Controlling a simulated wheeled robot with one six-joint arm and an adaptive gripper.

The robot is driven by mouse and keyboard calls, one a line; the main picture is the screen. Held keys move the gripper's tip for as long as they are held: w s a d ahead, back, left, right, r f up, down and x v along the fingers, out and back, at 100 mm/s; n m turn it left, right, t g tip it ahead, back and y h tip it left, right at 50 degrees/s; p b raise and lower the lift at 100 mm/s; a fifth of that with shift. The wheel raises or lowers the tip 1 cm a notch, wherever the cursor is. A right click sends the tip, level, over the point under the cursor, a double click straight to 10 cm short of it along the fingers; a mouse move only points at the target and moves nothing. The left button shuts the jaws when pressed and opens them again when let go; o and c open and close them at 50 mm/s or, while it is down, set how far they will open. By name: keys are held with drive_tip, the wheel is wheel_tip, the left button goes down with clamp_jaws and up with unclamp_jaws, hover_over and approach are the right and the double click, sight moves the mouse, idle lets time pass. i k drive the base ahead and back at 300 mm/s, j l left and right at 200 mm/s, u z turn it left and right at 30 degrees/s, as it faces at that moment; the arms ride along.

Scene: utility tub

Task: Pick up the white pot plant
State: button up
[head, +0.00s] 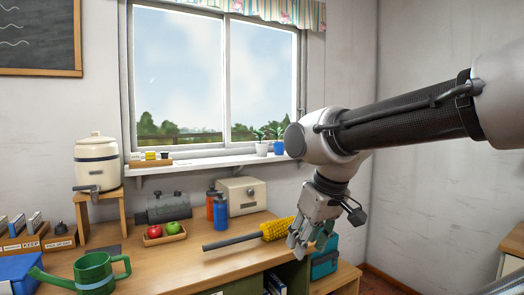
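The white pot plant (262,149) stands upright on the window sill, with green leaves above its pot. It stands just left of a blue pot plant (279,147). My gripper (299,248) hangs from the arm, pointing down, below the sill and to the right of the white pot plant, well apart from it. Its fingers show close together in front of the worktop's right end. The view does not show clearly whether they are open or shut.
My gripper overlaps the yellow brush (277,229) in the picture; contact is unclear. Red and blue bottles (220,212), a cream box (242,196) and a fruit tray (164,234) stand on the worktop (165,265). Small blocks (150,156) sit on the sill's left.

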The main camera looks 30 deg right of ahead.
sight(261, 148)
drive_tip(key=i+l+u, duration=0.15)
drive_tip(key=l, duration=0.45)
drive_tip(key=i+l+u, duration=0.2)
drive_tip(key=l, duration=0.4)
drive_tip(key=l+u, duration=0.15)
drive_tip(key=l, duration=0.45)
drive_tip(key=i+l+u, duration=0.15)
drive_tip(key=l, duration=0.5)
